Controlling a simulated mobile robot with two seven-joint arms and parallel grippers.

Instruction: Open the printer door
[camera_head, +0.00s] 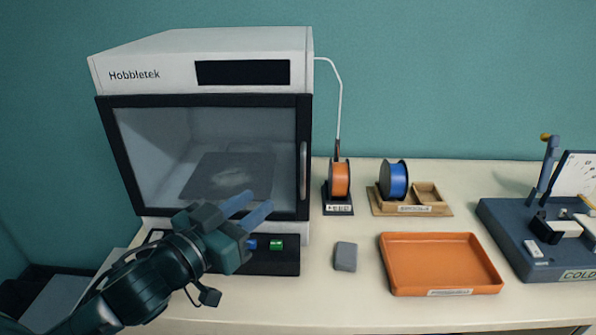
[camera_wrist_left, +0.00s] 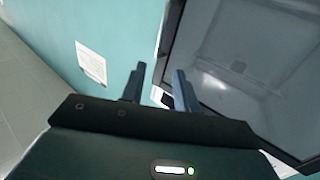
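The printer (camera_head: 150,55) is a white box marked Hobbletek. Its black-framed glass door (camera_head: 210,135) looks shut. The upright grey door handle (camera_head: 303,170) is on the door's right side. My left gripper (camera_head: 257,205) is in front of the door's lower part, left of and below the handle. Its two blue-grey fingers are apart, with nothing seen between them. In the left wrist view the fingers (camera_wrist_left: 158,85) are also apart, and the door's dark frame (camera_wrist_left: 168,45) shows beyond them, at the right. My right gripper is not in view.
Right of the printer are an orange spool (camera_head: 340,180), a blue spool (camera_head: 394,180) on a wooden holder, a grey block (camera_head: 346,257) and an orange tray (camera_head: 440,240). A blue-grey station (camera_head: 515,235) stands far right.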

